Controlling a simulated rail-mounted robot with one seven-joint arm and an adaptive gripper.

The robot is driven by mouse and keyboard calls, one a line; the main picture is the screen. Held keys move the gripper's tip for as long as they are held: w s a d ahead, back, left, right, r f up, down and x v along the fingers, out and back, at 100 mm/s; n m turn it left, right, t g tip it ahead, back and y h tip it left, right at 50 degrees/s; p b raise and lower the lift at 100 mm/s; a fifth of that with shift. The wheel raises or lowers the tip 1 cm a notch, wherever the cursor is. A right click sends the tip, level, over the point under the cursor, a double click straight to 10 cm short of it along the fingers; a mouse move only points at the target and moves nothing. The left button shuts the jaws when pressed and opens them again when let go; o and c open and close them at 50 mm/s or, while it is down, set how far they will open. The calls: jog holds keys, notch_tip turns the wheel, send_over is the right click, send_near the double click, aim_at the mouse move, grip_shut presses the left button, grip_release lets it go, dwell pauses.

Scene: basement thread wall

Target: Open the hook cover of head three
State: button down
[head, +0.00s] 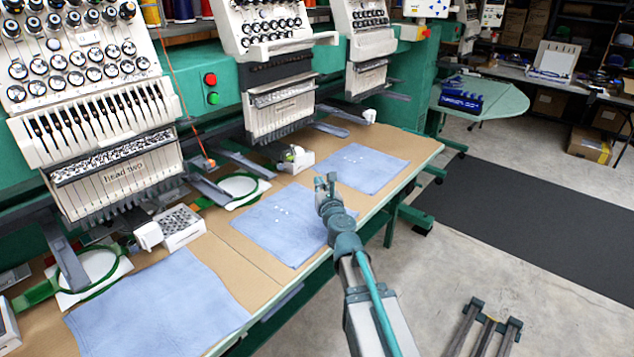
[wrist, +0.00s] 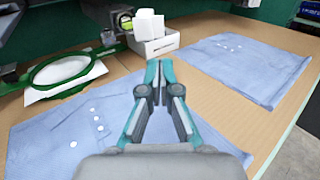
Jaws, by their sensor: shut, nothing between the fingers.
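Head three (head: 280,75) is the white embroidery head to the right of the head marked "head two" (head: 125,172). Below head three, a small white box (head: 295,163) stands on the brown table. In the wrist view the box (wrist: 155,46) has white block shapes (wrist: 148,22) at its top and a yellow-green thing inside. I cannot tell for certain which part is the hook cover. My gripper (head: 325,183) is above the blue cloth, in front of the box and apart from it. In the wrist view my gripper (wrist: 159,68) is shut and empty, its tips just below the box in the picture.
A green hoop (wrist: 70,72) with white fabric lies left of the box. Blue cloths (head: 280,222) with small white pieces lie on the brown table (head: 225,250). Dark arms stick out beneath the heads. The floor to the right has a dark mat (head: 540,210).

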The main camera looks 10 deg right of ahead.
aim_at(308, 159)
jog(key=w, duration=1.2)
jog(key=shift+w+a, duration=0.25)
jog(key=shift+w+y, duration=0.1)
jog(key=shift+y, duration=0.2)
